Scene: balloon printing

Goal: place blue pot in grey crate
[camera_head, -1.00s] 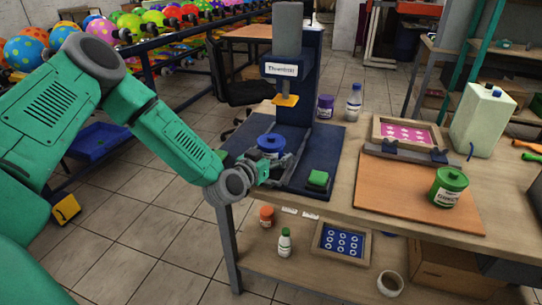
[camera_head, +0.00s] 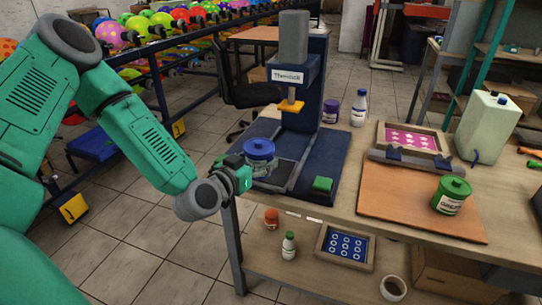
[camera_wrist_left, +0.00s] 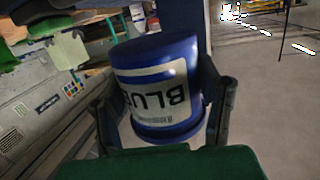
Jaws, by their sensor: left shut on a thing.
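The blue pot (camera_head: 260,149) is at the left edge of the printing machine's dark blue base, at the near left corner of the table. In the left wrist view the pot (camera_wrist_left: 160,90) shows a white label with upside-down "BLU" lettering. It sits tilted between the two dark fingers of my left gripper (camera_wrist_left: 165,105), which is shut on it. In the head view the left gripper (camera_head: 258,168) reaches the pot from the left. Whether the pot touches the base is hard to tell. I cannot make out a grey crate. My right gripper is not in view.
The printing machine (camera_head: 293,70) stands just behind the pot.

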